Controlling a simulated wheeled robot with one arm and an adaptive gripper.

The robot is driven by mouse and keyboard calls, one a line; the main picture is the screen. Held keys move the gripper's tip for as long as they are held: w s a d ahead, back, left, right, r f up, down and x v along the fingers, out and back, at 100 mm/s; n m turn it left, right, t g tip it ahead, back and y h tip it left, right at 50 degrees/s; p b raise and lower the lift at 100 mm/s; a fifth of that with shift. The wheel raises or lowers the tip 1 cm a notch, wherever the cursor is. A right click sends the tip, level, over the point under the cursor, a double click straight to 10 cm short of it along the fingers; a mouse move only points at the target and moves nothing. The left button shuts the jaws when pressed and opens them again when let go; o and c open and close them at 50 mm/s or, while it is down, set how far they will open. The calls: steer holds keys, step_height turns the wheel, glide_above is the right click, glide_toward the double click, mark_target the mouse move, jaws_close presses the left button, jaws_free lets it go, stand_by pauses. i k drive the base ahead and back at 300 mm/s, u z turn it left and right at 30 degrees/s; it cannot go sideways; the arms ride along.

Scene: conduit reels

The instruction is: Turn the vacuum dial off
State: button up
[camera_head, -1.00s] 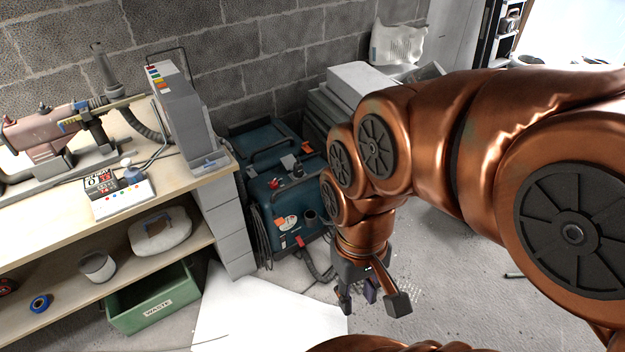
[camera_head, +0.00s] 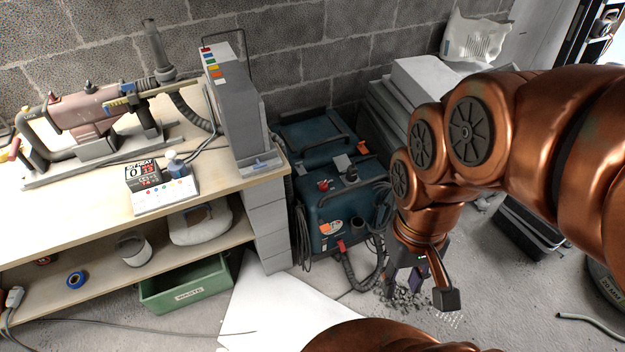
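The vacuum is a dark teal boxy machine (camera_head: 325,215) on the floor against the block wall, right of the workbench. A small red knob (camera_head: 323,185) on its top front looks like the dial; its setting is too small to read. A black hose (camera_head: 362,283) curves from the vacuum's front to the floor. My gripper (camera_head: 418,288) hangs low, to the right of and in front of the vacuum, pointing down and apart from the dial. Its fingers are spread, and nothing shows held between them. My arm covers part of the space right of the vacuum.
The workbench (camera_head: 60,212) at left bears a pink machine (camera_head: 85,115), a grey upright box (camera_head: 235,115) and a small sign. A green bin (camera_head: 186,290) stands below. A white sheet (camera_head: 265,310) and grey rubble (camera_head: 402,301) lie on the floor. Grey slabs (camera_head: 425,75) stand behind my arm.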

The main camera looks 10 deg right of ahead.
mark_target(323, 186)
steer(key=z, duration=1.35)
steer(key=i, duration=0.85)
steer(key=u, duration=2.6)
